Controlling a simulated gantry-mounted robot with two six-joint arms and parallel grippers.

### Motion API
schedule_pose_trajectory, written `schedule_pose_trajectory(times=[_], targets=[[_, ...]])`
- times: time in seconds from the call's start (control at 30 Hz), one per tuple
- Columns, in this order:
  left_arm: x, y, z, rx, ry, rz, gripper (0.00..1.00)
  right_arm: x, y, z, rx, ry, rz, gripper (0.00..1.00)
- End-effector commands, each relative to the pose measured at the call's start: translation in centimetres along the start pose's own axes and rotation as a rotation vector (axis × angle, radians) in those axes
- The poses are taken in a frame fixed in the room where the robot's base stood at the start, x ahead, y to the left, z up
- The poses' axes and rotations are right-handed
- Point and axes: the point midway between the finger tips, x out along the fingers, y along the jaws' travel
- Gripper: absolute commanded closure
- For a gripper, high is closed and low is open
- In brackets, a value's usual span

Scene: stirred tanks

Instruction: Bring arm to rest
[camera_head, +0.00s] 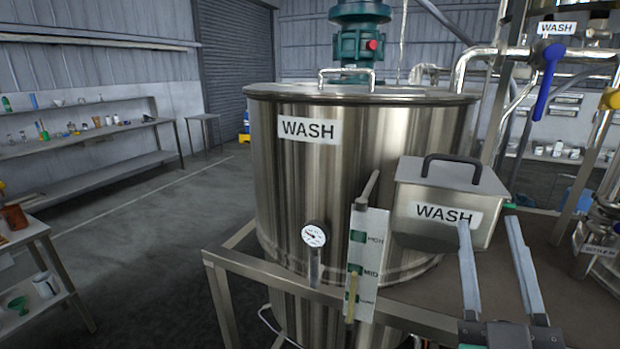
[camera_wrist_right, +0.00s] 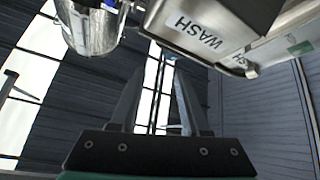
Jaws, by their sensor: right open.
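My right gripper (camera_head: 498,262) is open and empty, its two long pale fingers pointing up in front of the metal WASH box. It also shows in the right wrist view (camera_wrist_right: 160,105), fingers apart with nothing between them. The metal WASH box (camera_head: 415,192) has a black handle on its lid and sits beside the large tank. It also shows upside down in the right wrist view (camera_wrist_right: 215,25). My left gripper is in neither view.
The large steel WASH tank (camera_head: 350,130) stands in the middle with a round gauge (camera_head: 314,236) and a level plate (camera_head: 366,262) in front. A blue valve handle (camera_head: 548,80) on pipes is at the upper right. Open floor (camera_head: 170,220) lies to the left, beside shelves.

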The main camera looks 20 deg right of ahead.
Motion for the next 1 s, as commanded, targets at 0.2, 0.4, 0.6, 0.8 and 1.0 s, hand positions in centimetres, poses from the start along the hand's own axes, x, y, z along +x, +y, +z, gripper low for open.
schedule_pose_trajectory(times=[0.2,0.4,0.6,0.8,1.0], targets=[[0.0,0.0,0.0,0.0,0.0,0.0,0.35,2.2,2.8,-12.5,0.511,0.27,-0.112,0.54],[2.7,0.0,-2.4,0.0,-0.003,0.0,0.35,3.0,1.6,-18.5,0.858,0.303,-0.368,0.54],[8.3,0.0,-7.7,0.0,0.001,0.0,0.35,7.4,4.4,-23.8,0.852,0.301,-0.365,0.54],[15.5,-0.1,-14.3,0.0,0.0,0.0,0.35,13.1,8.2,-30.8,0.85,0.301,-0.364,0.54],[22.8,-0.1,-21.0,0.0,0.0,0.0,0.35,18.9,11.9,-37.8,0.849,0.3,-0.364,0.54]])
